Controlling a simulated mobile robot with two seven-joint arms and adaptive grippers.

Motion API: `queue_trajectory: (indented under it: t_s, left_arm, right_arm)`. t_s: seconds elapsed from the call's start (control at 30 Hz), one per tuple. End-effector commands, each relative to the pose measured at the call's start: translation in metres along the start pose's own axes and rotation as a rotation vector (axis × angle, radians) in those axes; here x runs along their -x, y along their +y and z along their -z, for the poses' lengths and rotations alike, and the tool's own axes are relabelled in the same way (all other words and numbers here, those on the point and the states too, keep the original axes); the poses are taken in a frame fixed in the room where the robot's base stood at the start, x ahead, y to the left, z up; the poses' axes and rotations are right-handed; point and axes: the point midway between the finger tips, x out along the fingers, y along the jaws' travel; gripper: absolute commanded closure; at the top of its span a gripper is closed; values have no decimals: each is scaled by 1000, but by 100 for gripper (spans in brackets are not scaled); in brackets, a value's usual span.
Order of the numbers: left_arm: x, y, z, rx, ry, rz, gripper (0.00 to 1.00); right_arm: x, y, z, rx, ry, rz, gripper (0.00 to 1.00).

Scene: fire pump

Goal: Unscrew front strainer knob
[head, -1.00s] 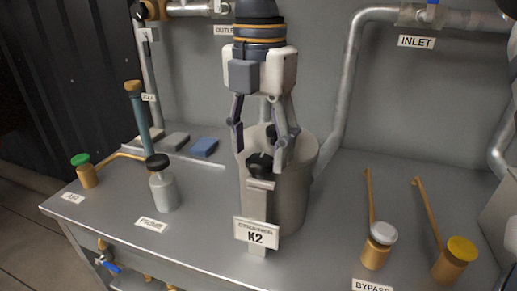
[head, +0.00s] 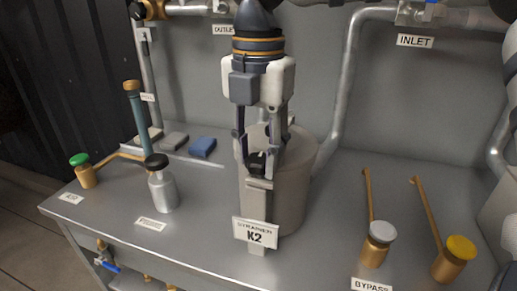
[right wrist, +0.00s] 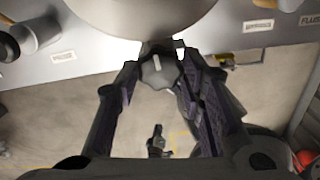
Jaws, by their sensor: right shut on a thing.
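The front strainer knob (head: 257,163) is a black lobed knob on top of the grey bracket at the front of the strainer (head: 292,190), a grey cylinder. The left gripper is not in view.
A black-capped grey bottle (head: 162,185) and a green-capped valve (head: 84,168) stand to the left. White-capped (head: 378,243) and yellow-capped (head: 455,258) valves with long brass pipes stand to the right. Grey and blue blocks (head: 203,147) lie behind.

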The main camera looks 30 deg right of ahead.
Motion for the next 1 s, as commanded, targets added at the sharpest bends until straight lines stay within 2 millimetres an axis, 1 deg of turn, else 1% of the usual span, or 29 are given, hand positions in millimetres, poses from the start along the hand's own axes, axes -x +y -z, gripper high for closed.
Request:
queue_trajectory:
  t_s: [0.27, 1.0]
  left_arm:
    - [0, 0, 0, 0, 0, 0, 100]
    - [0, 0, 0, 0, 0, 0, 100]
  right_arm:
    - [0, -1, 0, 195, 0, 1, 92]
    - [0, -2, -1, 898, 0, 0, 92]
